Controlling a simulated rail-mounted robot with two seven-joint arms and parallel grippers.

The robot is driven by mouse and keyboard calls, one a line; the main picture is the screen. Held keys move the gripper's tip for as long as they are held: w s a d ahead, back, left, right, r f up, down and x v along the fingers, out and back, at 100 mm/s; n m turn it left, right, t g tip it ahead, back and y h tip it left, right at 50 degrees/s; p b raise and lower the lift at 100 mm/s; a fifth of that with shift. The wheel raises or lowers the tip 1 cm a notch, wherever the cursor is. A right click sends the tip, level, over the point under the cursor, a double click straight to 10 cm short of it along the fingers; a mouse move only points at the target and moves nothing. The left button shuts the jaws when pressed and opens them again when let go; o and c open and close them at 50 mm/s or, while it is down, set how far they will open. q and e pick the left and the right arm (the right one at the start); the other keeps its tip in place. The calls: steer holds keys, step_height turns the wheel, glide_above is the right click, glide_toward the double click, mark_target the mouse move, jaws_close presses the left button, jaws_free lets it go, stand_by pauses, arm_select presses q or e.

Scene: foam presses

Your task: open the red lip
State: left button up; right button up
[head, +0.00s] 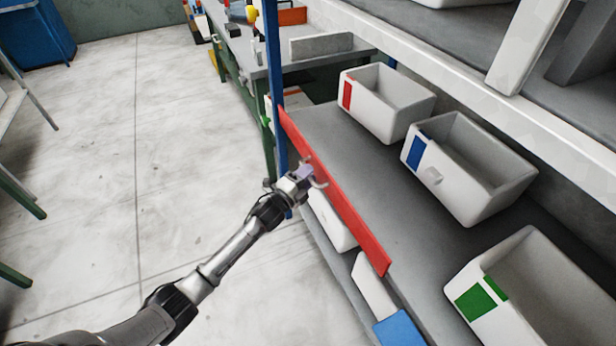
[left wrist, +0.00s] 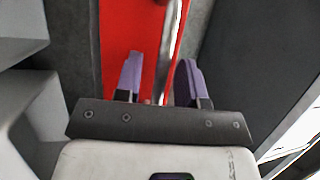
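The red lip (head: 335,190) is a long flat red bar along the front edge of the grey shelf, slanting from the blue post down to the right. My left gripper (head: 313,175) is at the lip's upper half, close to it. In the left wrist view my left gripper (left wrist: 160,80) has its two purple fingers apart. The red lip (left wrist: 117,40) shows behind and between them, its bright edge running between the fingers. I cannot tell whether either finger touches it. My right gripper is in neither view.
On the shelf stand white bins with a red label (head: 390,105), a blue label (head: 470,170) and a green label (head: 540,290). A blue post (head: 272,60) rises beside the lip's far end. More white bins sit below.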

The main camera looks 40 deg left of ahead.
arm_select(q)
steer(key=shift+w, duration=0.15)
steer(key=shift+c, duration=0.4)
jaws_close()
